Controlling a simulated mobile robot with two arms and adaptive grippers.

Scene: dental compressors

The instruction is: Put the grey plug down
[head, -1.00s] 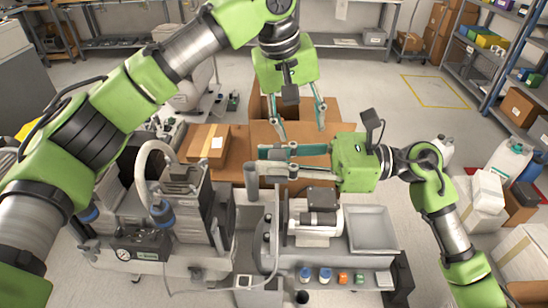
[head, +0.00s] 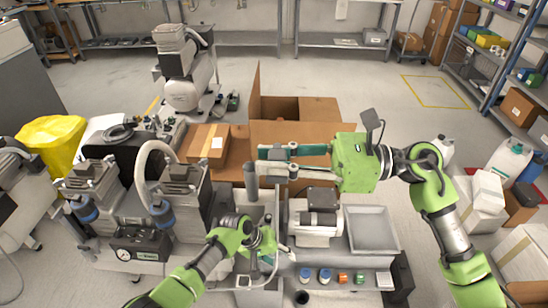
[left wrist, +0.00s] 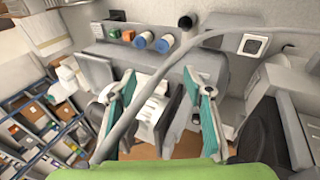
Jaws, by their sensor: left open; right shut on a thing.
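A dark grey upright cylinder, which looks like the grey plug (head: 251,181), is at the fingertips of my right gripper (head: 265,160) in the head view. That gripper is shut on it, above the bench's middle; the exact contact is hard to see. My left gripper (head: 268,255) is open and empty, low over the front of the bench, below the plug in the picture.
A motor unit (head: 316,220) and a grey tray (head: 373,230) are on the bench to the right. Small blue and orange parts line its front ledge. Compressors with a gauge box (head: 140,245) stand left. Cardboard boxes (head: 295,133) are behind. A yellow bag (head: 52,138) is far left.

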